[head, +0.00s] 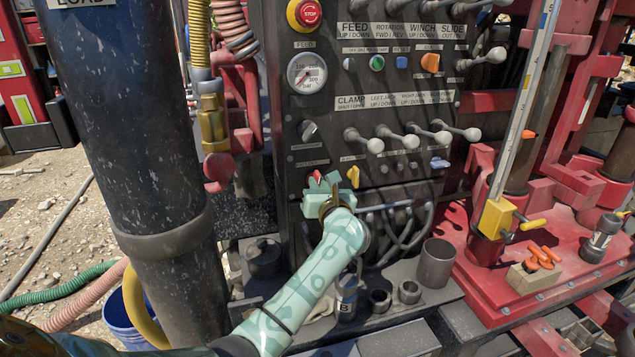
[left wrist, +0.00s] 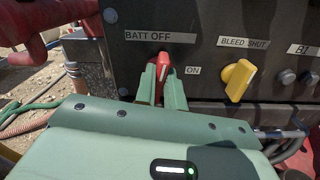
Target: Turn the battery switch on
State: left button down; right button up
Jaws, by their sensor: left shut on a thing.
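The battery switch is a red knob with a pale mark. It shows in the left wrist view (left wrist: 164,62) and low on the dark control panel in the head view (head: 317,176). Its label reads "BATT OFF" above and "ON" to the right. The knob's upper end points roughly up, nearer the OFF lettering than the ON label. My left gripper (head: 319,188) is shut on the knob; its two green fingers (left wrist: 162,82) stand either side of it. The knob's lower part is hidden by the fingers. My right gripper is in neither view.
A yellow bleed knob (head: 353,175) sits just right of the switch. Grey levers (head: 408,138) stick out above. Cables and a shelf with a grey cup (head: 436,263) lie below. A thick dark column (head: 135,110) stands left of the panel.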

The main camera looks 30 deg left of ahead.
pick_arm(q)
jog(key=shift+w+d+f+m+p, duration=0.1)
jog(key=shift+m+p, duration=1.6)
jog(key=shift+m, duration=0.9)
jog(key=shift+d+f+m+p, duration=0.1)
jog(key=shift+m+p, duration=1.65)
jog(key=shift+m, duration=0.85)
jog(key=shift+w+f+m+p, duration=0.1)
jog(key=shift+m+p, duration=1.6)
jog(key=shift+m, duration=1.2)
jog(key=c, duration=1.5)
grip_release()
